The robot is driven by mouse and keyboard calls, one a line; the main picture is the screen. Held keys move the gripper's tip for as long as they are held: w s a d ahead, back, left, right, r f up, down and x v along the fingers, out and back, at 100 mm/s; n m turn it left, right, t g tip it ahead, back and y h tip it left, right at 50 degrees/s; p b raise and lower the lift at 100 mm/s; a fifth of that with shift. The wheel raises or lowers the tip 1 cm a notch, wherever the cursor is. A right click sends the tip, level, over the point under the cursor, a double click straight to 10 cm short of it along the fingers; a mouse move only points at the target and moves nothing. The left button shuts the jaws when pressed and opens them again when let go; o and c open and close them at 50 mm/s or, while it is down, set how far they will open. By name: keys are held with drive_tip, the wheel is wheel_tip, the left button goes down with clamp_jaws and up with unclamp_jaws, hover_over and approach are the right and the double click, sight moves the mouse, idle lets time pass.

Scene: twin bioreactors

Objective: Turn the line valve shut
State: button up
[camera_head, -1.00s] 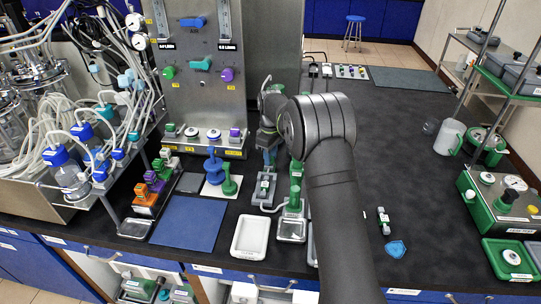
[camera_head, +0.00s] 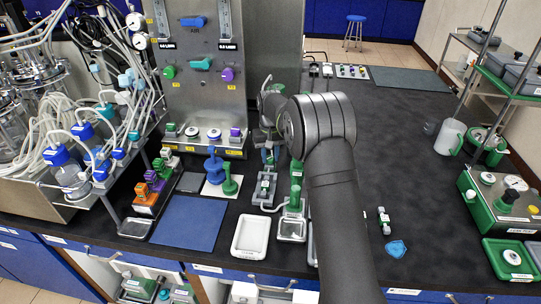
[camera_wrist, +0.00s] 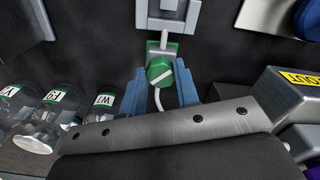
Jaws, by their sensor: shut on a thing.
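The line valve shows in the wrist view as a round green knob (camera_wrist: 160,70) with a pale bar across its face. The bar lies at a slant. My gripper (camera_wrist: 161,82) has its two blue fingers on either side of the knob, shut on it. A white tube runs from below the knob, and a grey fitting (camera_wrist: 166,14) stands beyond it. In the head view my gripper (camera_head: 269,157) is low over the bench in front of the steel panel. My arm and fingers hide the knob there.
A grey stand (camera_head: 264,188) and a white tray (camera_head: 250,237) are close in front of my gripper. The steel panel (camera_head: 203,105) rises behind it to the left. Labelled bottles (camera_wrist: 45,115) line the left of the wrist view.

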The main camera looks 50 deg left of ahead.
sight(269, 159)
drive_tip(key=m, duration=0.4)
drive_tip(key=shift+s+m, duration=0.1)
drive_tip(key=shift+m, duration=0.2)
drive_tip(key=shift+a+m, duration=0.1)
drive_tip(key=shift+m, duration=1.8)
drive_tip(key=o, duration=1)
drive_tip(key=shift+c, duration=0.2)
wheel_tip(269, 159, up, 18)
drive_tip(key=shift+f, duration=0.25)
wheel_tip(269, 159, down, 18)
drive_tip(key=shift+r, duration=0.25)
